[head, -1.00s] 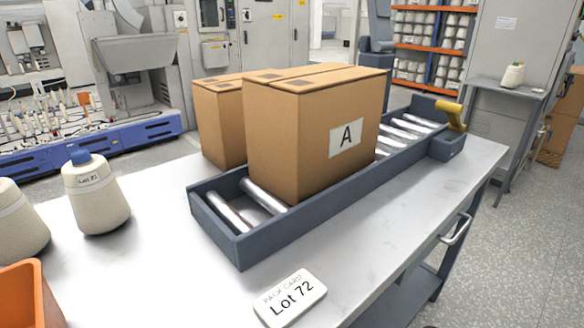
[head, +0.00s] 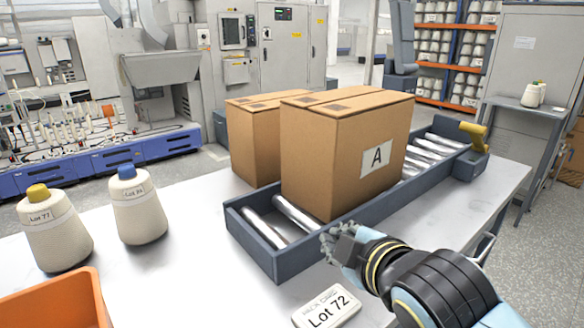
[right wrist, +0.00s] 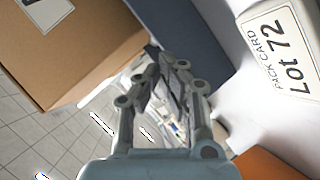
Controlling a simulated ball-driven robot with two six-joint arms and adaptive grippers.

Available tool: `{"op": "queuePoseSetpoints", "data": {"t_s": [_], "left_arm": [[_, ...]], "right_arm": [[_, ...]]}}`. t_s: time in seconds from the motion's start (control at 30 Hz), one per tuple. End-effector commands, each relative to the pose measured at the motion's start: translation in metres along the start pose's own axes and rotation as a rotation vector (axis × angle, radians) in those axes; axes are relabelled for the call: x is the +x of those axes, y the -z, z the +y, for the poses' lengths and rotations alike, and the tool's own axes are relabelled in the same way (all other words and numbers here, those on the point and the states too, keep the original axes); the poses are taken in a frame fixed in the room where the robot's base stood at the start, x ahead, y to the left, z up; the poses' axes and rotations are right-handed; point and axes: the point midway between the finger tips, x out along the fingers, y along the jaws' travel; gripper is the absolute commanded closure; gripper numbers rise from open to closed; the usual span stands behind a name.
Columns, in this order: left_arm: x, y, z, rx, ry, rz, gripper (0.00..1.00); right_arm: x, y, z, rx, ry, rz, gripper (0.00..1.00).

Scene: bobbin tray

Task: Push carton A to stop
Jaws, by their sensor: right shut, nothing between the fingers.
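Carton A (head: 335,160) is a brown box with a white label marked A. It stands upright on the rollers of a blue-grey roller track (head: 272,262), nearer the track's near end. It also shows at the upper left of the right wrist view (right wrist: 75,55). A yellow piece on a blue-grey block (head: 473,160) stands at the track's far end; bare rollers lie between it and the carton. My right gripper (head: 332,240) is shut and empty, at the near side of the track, close to the carton's lower front; contact cannot be told. My left gripper is out of view.
A second brown carton (head: 252,140) stands behind carton A. A Lot 72 card (head: 327,307) lies on the white table (head: 190,235) by my right arm. Two yarn cones, one yellow-topped (head: 55,230) and one blue-topped (head: 138,207), and an orange bin (head: 60,308) are left.

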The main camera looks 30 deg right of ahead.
Motion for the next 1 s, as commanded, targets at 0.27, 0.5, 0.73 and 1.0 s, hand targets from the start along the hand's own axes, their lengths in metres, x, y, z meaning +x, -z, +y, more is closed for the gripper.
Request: {"op": "queuePoseSetpoints", "data": {"t_s": [0.27, 0.5, 0.73, 1.0], "left_arm": [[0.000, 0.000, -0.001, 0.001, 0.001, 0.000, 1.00], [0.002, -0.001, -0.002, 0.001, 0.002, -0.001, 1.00], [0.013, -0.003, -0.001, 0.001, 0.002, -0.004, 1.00], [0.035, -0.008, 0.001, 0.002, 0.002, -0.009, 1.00]], "right_arm": [[0.013, 0.071, 0.032, -0.446, -0.338, 0.199, 1.00], [0.021, 0.089, 0.039, -0.538, -0.414, 0.232, 1.00], [0.060, 0.102, 0.052, -0.536, -0.414, 0.232, 1.00], [0.106, 0.110, 0.069, -0.540, -0.410, 0.229, 1.00]]}}
